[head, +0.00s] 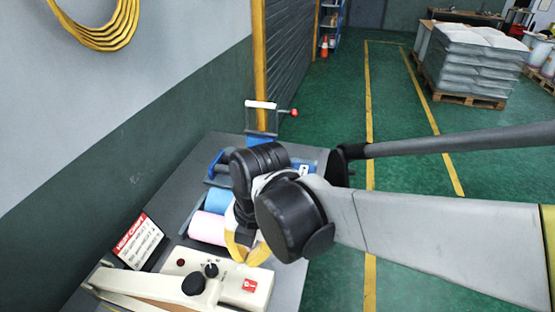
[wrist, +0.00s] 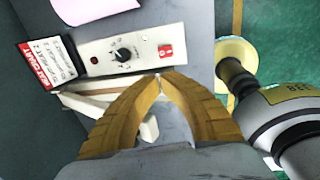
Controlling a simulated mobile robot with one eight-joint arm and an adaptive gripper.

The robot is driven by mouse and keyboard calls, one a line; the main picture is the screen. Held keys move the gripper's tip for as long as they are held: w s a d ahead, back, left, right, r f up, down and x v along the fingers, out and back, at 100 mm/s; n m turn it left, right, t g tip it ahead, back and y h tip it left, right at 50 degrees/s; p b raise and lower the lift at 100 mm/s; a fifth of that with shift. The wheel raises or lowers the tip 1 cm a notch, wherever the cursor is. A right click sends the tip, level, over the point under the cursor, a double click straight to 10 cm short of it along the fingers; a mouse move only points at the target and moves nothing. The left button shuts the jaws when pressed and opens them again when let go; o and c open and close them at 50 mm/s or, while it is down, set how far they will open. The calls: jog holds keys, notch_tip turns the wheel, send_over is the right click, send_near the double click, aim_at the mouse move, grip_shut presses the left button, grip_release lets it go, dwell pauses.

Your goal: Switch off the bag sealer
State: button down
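The bag sealer (head: 222,283) is a cream machine with a long press arm, at the near end of the bench in the head view. Its panel (wrist: 125,48) lies across the upper middle of the wrist view. The panel has a black dial (wrist: 122,54), a small dark red lamp (wrist: 94,60) and a red switch (wrist: 165,51) at its right end. I cannot tell the switch's position. My gripper (wrist: 160,76) has yellow fingers with tips together and nothing visible between them. In the wrist view the tips appear just below the switch. In the head view my arm partly hides the gripper (head: 248,252).
A heat chart card (head: 138,240) stands left of the sealer. Pink (head: 208,228) and blue (head: 217,200) rolls lie behind it on the grey bench (head: 180,172). A wall is at left. Green floor is open at right, with stacked sacks (head: 470,60) on a pallet farther off.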

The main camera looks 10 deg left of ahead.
aim_at(243, 287)
jog(key=f+b, duration=0.2)
jog(key=f, duration=0.2)
jog(key=a+f+b, duration=0.1)
jog(key=f, duration=0.4)
jog(key=a+f+b, duration=0.1)
jog(key=f+b, duration=0.1)
jog(key=f, duration=0.2)
jog(key=shift+f+b, duration=0.3)
jog(key=shift+f, duration=0.1)
jog(key=shift+a+f+h+b, duration=0.3)
jog(key=shift+f+h+b, duration=0.15)
jog(key=shift+f+h, duration=0.2)
jog(key=shift+d+r, duration=0.1)
jog(key=shift+r, duration=0.1)
jog(key=shift+d+r, duration=0.1)
jog(key=shift+d, duration=0.1)
jog(key=shift+d+r+p, duration=0.2)
jog(key=shift+d+p, duration=0.15)
jog(key=shift+d, duration=0.2)
jog(key=shift+r, duration=0.1)
